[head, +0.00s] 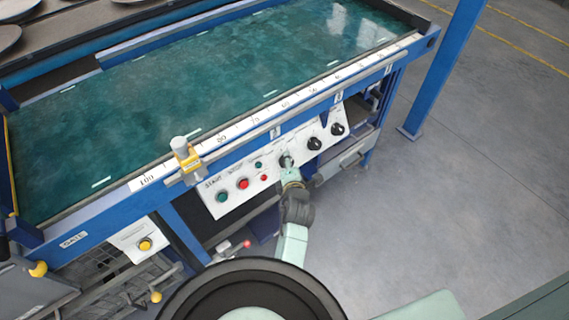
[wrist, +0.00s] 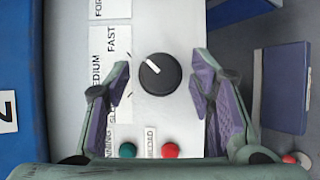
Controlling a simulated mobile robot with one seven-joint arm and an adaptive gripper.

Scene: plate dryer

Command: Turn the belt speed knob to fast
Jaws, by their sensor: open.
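The black round knob (wrist: 160,74) sits on the pale control panel (wrist: 170,25) in the wrist view. Its white pointer line is tilted toward the upper left of that picture. A label strip (wrist: 110,70) to its left reads FAST and MEDIUM, with a lower word partly covered by a finger. My gripper (wrist: 161,76) is open, one finger on each side of the knob with a gap on both sides. In the head view my gripper (head: 288,168) is at the panel and largely hides this knob.
Two other black knobs (head: 314,143) (head: 337,129) sit to the right on the panel. A green button (head: 222,196), a red button (head: 242,183) and small green and red lamps lie to the left. The blue machine frame and ruler rail (head: 235,132) run above the panel.

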